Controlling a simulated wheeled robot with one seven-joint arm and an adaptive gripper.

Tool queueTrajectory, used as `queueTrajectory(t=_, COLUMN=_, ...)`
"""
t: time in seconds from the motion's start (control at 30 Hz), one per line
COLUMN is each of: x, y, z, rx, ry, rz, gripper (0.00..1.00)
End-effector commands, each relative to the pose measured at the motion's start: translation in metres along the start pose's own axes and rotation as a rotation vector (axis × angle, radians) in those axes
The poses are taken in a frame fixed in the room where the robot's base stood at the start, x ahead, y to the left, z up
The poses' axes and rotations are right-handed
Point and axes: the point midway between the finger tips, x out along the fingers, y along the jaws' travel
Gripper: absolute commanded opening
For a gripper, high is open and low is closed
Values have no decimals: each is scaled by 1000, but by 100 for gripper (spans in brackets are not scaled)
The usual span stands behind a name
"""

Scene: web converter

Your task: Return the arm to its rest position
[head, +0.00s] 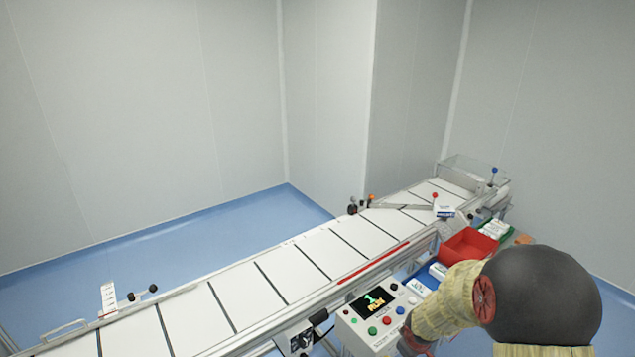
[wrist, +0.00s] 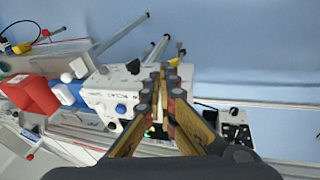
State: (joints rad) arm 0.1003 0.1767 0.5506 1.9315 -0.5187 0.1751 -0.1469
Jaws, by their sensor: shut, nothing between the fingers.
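My gripper (wrist: 168,76) shows in the wrist view with its fingers together and nothing between them. It is shut and points over the control box (wrist: 112,98) and the blue floor beyond. In the head view my arm, with a dark rounded joint and tan links, fills the lower right. It reaches down toward the right side of the control box (head: 372,322). The gripper's fingertips cannot be made out in the head view. Whether the fingers touch the box is not clear.
A long white conveyor (head: 300,262) runs diagonally from lower left to back right. A red bin (head: 468,244) stands beside it, just beyond my arm, and also shows in the wrist view (wrist: 32,96). Grey walls enclose the place. Blue floor (head: 190,240) is clear behind the conveyor.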

Motion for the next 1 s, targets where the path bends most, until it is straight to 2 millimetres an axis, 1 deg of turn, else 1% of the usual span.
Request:
queueTrajectory(t=0.03, x=-23, y=0, z=10, rx=52, ry=-32, rz=4, gripper=0)
queueTrajectory(t=0.17, x=-82, y=-9, z=39, rx=197, ry=-118, rz=-5, gripper=0)
queueTrajectory(t=0.2, x=-102, y=-14, z=48, rx=241, ry=-136, rz=-10, gripper=0)
queueTrajectory(t=0.27, x=-131, y=-23, z=60, rx=302, ry=-159, rz=-20, gripper=0)
queueTrajectory(t=0.3, x=-150, y=-30, z=68, rx=341, ry=-169, rz=-27, gripper=0)
queueTrajectory(t=0.37, x=-177, y=-41, z=78, rx=393, ry=-177, rz=-40, gripper=0)
queueTrajectory(t=0.4, x=-194, y=-49, z=85, rx=425, ry=-180, rz=-50, gripper=0)
queueTrajectory(t=0.5, x=-233, y=-69, z=99, rx=490, ry=-168, rz=-74, gripper=0)
queueTrajectory(t=0.6, x=-267, y=-89, z=110, rx=539, ry=-134, rz=-97, gripper=0)
queueTrajectory(t=0.73, x=-305, y=-108, z=120, rx=575, ry=-51, rz=-113, gripper=0)
queueTrajectory(t=0.83, x=-328, y=-114, z=120, rx=584, ry=40, rz=-106, gripper=0)
queueTrajectory(t=1.0, x=-360, y=-112, z=117, rx=579, ry=163, rz=-76, gripper=0)
